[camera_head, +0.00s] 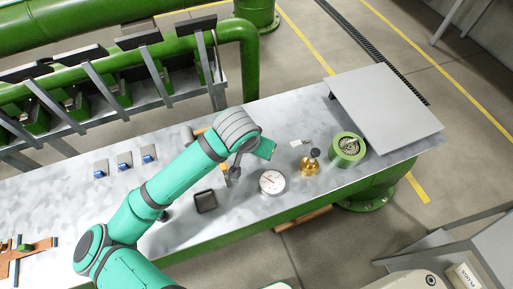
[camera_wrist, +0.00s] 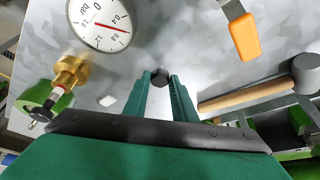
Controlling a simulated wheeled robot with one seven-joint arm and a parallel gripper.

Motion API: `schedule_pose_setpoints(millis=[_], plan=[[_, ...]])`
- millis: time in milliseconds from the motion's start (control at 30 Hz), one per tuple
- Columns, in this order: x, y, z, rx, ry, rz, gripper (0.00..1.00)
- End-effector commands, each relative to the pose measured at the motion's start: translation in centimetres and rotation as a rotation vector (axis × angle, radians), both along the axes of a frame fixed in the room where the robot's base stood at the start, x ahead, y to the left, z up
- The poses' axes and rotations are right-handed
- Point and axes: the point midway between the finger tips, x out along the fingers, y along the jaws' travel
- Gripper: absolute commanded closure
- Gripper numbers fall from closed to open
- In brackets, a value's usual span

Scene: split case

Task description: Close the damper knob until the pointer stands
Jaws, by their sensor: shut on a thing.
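My gripper (camera_wrist: 164,82) is shut on a small dark round knob (camera_wrist: 160,75) that shows between its fingertips in the wrist view. In the head view my wrist and forearm hide most of the gripper and the knob. A round white gauge (camera_head: 271,182) with a red pointer lies on the bench just right of my gripper. In the wrist view the gauge (camera_wrist: 97,22) is at the upper left, and its red pointer slants to the right and slightly down across the dial.
A brass fitting (camera_head: 309,164) and a green flanged part (camera_head: 347,150) stand right of the gauge. A black square tray (camera_head: 205,202) is left of it. An orange-handled tool (camera_wrist: 245,38) and a wooden-handled mallet (camera_wrist: 250,95) lie near my gripper.

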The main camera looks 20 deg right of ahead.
Motion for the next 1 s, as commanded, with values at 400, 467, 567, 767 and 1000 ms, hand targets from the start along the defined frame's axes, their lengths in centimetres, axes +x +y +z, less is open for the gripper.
schedule_pose_setpoints(millis=[400,467,567,767,1000], plan=[[0.00,-0.05,0.10,0.000,-0.003,0.061,0.98],[0.00,-0.05,0.10,0.000,-0.003,0.061,0.98],[0.01,-0.05,0.10,-0.001,-0.004,0.060,0.98],[0.02,-0.05,0.10,-0.001,-0.002,0.060,0.57],[-0.01,-0.05,0.04,0.000,-0.002,0.060,0.57]])
